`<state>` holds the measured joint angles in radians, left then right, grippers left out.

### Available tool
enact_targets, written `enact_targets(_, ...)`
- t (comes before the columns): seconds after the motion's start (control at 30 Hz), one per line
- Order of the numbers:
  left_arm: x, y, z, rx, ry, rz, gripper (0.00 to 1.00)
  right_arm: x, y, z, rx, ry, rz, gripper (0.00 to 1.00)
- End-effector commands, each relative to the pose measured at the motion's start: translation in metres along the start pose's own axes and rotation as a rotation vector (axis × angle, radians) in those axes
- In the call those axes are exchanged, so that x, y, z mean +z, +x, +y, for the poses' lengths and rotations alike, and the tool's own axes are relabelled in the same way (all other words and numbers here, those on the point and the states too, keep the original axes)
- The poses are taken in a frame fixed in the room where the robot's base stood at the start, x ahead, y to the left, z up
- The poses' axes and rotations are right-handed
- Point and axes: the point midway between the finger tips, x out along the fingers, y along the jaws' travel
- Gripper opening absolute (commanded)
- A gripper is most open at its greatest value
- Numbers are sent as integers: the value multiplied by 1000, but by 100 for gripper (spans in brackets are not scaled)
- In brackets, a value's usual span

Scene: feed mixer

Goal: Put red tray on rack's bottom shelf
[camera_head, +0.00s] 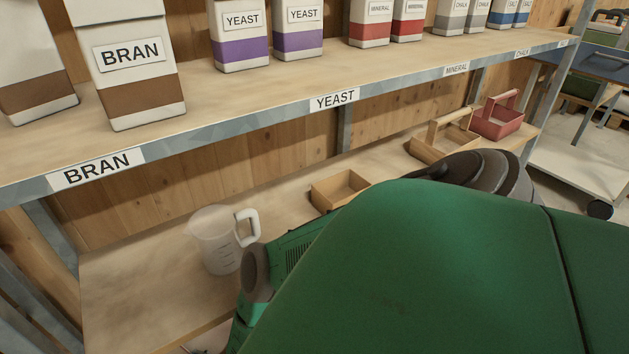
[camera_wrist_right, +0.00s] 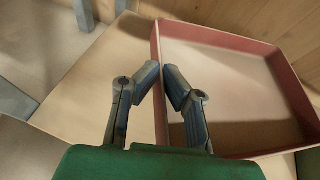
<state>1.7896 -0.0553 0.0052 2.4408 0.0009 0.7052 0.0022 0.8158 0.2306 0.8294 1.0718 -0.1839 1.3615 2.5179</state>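In the right wrist view, the red tray (camera_wrist_right: 291,78) is a shallow rectangular tray with thin red walls and a pale inside. My right gripper (camera_wrist_right: 161,72) is at its left wall. Its two fingertips lean in close together, one on each side of that wall, and seem to grip it. The inside of the tray looks empty. In the head view, green arm covers hide this tray and my right gripper. The rack's lower shelf (camera_head: 133,290) shows below the labelled upper shelf (camera_head: 230,122). My left gripper is not in view.
On the lower shelf are a clear jug (camera_head: 213,240), a small wooden box (camera_head: 338,190), a wooden carrier (camera_head: 443,139) and a red handled carrier (camera_head: 497,119). Labelled bags such as bran (camera_head: 125,65) and yeast (camera_head: 239,35) line the upper shelf. Bare board surrounds the jug's left side.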

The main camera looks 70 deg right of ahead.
Motion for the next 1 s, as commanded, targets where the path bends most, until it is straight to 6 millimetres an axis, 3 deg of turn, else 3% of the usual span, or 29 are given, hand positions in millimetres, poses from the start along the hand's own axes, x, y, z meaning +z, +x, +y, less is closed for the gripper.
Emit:
enact_targets(0.33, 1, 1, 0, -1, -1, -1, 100, -3, 2, -1, -23, 4, 6, 0)
enact_targets(0.6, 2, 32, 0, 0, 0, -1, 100, -50, 21, 3, -22, 4, 7, 0)
enact_targets(0.83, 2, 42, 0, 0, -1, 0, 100, -64, 28, 5, -23, 2, 5, 0)
enact_targets(1.0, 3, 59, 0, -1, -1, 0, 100, -88, 38, 6, -22, 4, 6, 0)
